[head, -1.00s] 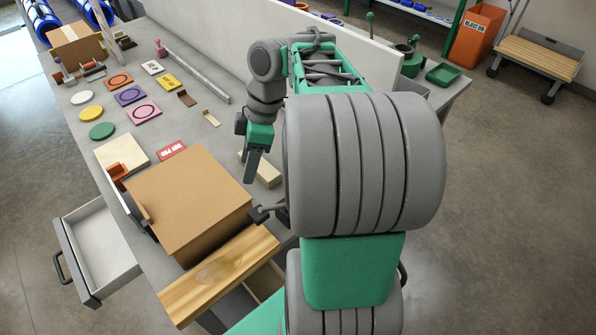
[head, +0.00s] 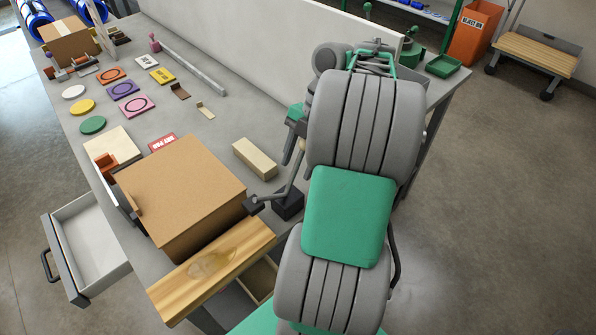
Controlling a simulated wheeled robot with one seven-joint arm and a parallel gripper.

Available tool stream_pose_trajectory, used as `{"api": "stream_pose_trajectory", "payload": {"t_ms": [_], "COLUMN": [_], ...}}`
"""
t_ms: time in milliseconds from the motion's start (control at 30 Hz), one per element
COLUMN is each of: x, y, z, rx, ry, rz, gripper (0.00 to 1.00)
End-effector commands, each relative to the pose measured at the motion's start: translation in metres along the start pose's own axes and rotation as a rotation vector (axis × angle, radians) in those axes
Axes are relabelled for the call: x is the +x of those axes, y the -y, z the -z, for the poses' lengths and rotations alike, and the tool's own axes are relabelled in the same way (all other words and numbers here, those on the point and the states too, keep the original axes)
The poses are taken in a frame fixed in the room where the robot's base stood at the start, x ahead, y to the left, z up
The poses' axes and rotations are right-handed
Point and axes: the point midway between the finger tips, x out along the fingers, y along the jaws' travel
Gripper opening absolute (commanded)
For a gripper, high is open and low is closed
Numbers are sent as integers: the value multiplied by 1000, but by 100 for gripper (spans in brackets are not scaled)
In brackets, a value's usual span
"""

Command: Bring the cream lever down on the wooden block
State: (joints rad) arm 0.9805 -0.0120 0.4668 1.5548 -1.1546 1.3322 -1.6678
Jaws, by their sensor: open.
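The cream-tipped lever (head: 295,168) rises from a dark base (head: 288,204) right of the cardboard box. Its pale tip is beside my gripper, and the upper part is partly hidden by my arm. A pale wooden block (head: 255,158) lies flat on the bench, left of the lever and apart from it. My gripper (head: 291,148) is open, pointing down near the lever's upper end. My own arm covers part of it, and I cannot tell whether a finger touches the lever.
A cardboard box (head: 180,185) stands left of the lever, with a wooden plank (head: 215,267) before it. An open drawer (head: 90,250) juts out at left. Coloured discs and tiles lie farther back. A low white wall (head: 270,45) runs along the bench's rear.

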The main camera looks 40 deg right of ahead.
Motion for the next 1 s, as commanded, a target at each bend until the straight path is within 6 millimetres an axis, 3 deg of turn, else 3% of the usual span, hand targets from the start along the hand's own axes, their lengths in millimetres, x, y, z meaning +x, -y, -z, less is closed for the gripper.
{"api": "stream_pose_trajectory", "payload": {"t_ms": [100, 333, 900, 1000], "x": [9, 8, 8, 8], "y": [0, 0, 0, 0], "z": [0, 0, 0, 0], "rx": [0, 0, 0, 0], "ry": [1, 1, 1, 1], "rz": [0, 0, 0, 0], "gripper": [50, 49, 2, 0]}}
